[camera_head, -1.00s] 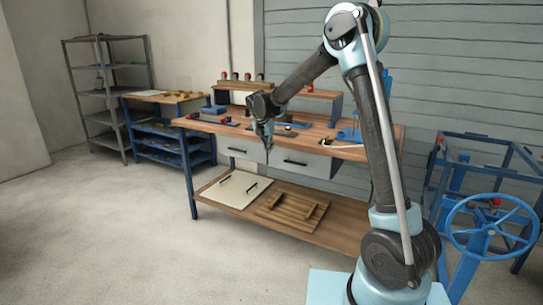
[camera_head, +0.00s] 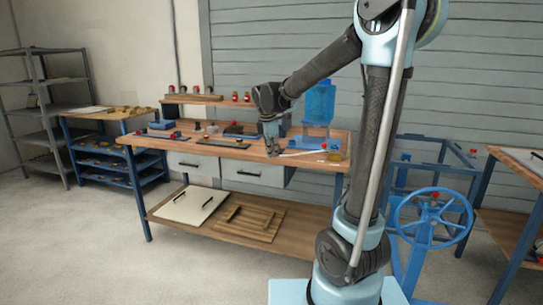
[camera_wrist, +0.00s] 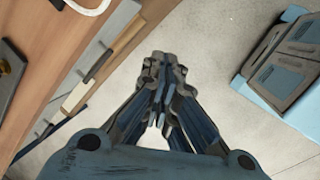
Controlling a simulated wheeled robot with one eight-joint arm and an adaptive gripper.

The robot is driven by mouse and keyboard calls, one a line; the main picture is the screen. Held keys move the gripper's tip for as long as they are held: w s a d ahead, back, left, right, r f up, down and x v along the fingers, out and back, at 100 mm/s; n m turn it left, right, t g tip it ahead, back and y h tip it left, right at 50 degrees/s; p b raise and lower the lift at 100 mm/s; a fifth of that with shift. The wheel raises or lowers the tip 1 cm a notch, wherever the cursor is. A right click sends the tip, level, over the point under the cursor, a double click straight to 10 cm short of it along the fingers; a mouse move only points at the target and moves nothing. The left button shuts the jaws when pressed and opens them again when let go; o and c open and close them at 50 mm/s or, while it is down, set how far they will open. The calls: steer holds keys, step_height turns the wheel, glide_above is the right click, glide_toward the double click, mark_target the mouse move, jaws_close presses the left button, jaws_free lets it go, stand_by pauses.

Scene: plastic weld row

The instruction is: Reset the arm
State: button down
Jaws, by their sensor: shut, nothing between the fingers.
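My gripper (camera_head: 272,150) shows in the head view in front of the wooden workbench (camera_head: 225,150), pointing down near the level of its front edge. My arm rises from its light blue base at the lower right, bends at the top and reaches left. In the wrist view my gripper (camera_wrist: 165,65) has its dark fingers together, with nothing between them. Bare grey floor shows beyond the fingertips, and the workbench edge (camera_wrist: 120,45) runs down the left side. I cannot tell the exact gap between gripper and bench.
A blue machine (camera_head: 318,103) and several small tools stand on the workbench. A white board (camera_head: 192,205) and a wooden pallet (camera_head: 250,222) lie on its lower shelf. A blue handwheel (camera_head: 432,220) stands right of my arm. Grey shelving (camera_head: 45,110) is far left. Floor at front left is clear.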

steer(key=s+d+f+m, duration=0.3)
steer(key=s+d+m, duration=0.8)
steer(key=s+d, duration=0.45)
steer(key=s+d+f+m, duration=0.1)
steer(key=s+f+m, duration=0.3)
steer(key=s, duration=0.3)
steer(key=s+d+f+m+y, duration=0.1)
steer(key=s+d+f+m, duration=0.1)
steer(key=s+f+m, duration=0.3)
steer(key=shift+s+d+m+g, duration=0.2)
steer(key=shift+s+m+g, duration=0.15)
steer(key=shift+s, duration=1.15)
steer(key=shift+f, duration=0.1)
